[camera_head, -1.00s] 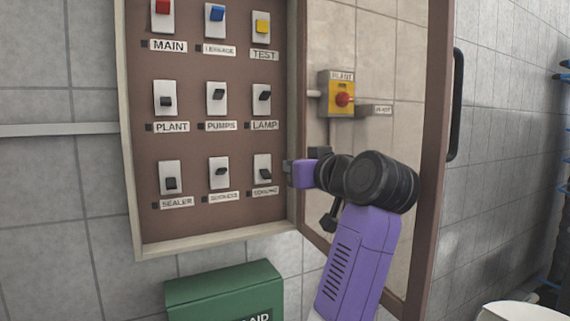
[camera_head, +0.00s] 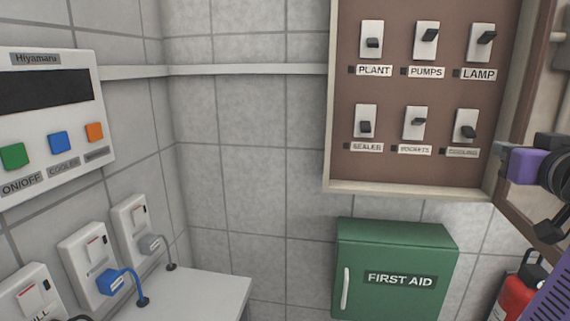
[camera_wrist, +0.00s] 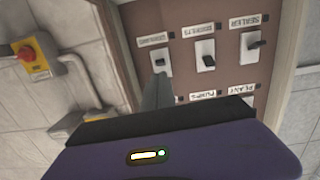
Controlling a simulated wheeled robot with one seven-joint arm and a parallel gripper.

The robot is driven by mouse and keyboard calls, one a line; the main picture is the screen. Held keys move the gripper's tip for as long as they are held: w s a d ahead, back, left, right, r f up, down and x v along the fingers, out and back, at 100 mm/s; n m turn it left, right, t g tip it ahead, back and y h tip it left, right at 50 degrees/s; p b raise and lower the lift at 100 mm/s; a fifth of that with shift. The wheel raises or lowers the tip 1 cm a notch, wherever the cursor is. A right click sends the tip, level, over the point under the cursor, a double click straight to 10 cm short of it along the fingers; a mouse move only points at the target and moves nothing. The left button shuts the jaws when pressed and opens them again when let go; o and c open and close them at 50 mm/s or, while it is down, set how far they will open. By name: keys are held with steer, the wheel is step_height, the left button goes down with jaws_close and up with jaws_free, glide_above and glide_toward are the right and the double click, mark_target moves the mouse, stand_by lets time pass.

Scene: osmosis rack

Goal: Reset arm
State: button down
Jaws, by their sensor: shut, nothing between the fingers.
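My arm, purple with black joints, shows at the right edge of the head view. My gripper (camera_head: 510,165) is in front of the lower right of the switch panel, near the open cabinet door, and is partly cut off by its own arm. In the wrist view my gripper (camera_wrist: 158,95) is shut and empty, pointing toward the panel, apart from the switches as far as I can tell. The switch panel (camera_head: 390,95) has rows of rocker switches labelled PLANT, PUMPS, LAMP, SEALER and others.
A green FIRST AID box (camera_head: 395,270) hangs below the panel. A red fire extinguisher (camera_head: 517,292) stands at lower right. A Hiyamaru control box (camera_head: 50,125) and several wall sockets (camera_head: 88,265) are at left. A red and yellow switch (camera_wrist: 30,55) shows in the wrist view.

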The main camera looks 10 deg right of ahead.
steer(key=s+a+f+n, duration=0.1)
steer(key=a+f, duration=0.1)
steer(key=f, duration=0.6)
steer(key=s+a+f, duration=0.1)
steer(key=a+f, duration=0.1)
steer(key=f, duration=0.6)
steer(key=s+a+f+n+y, duration=0.1)
steer(key=s+a+f, duration=0.2)
steer(key=s+f, duration=0.35)
steer(key=s+a+f+n, duration=0.1)
steer(key=s+a+f, duration=0.2)
steer(key=f, duration=0.6)
steer(key=s+a+f+y, duration=0.1)
steer(key=s+a+f, duration=0.3)
steer(key=s, duration=0.4)
steer(key=s+a+f+y, duration=0.1)
steer(key=s+a+f, duration=0.25)
steer(key=s, duration=0.45)
steer(key=s+a+r+y, duration=0.1)
steer(key=s+a, duration=0.2)
steer(key=s, duration=0.4)
steer(key=s+a+r+g+y, duration=0.1)
steer(key=s+a, duration=0.2)
steer(key=s, duration=0.4)
steer(key=shift+a+p, duration=0.15)
steer(key=shift+p, duration=0.3)
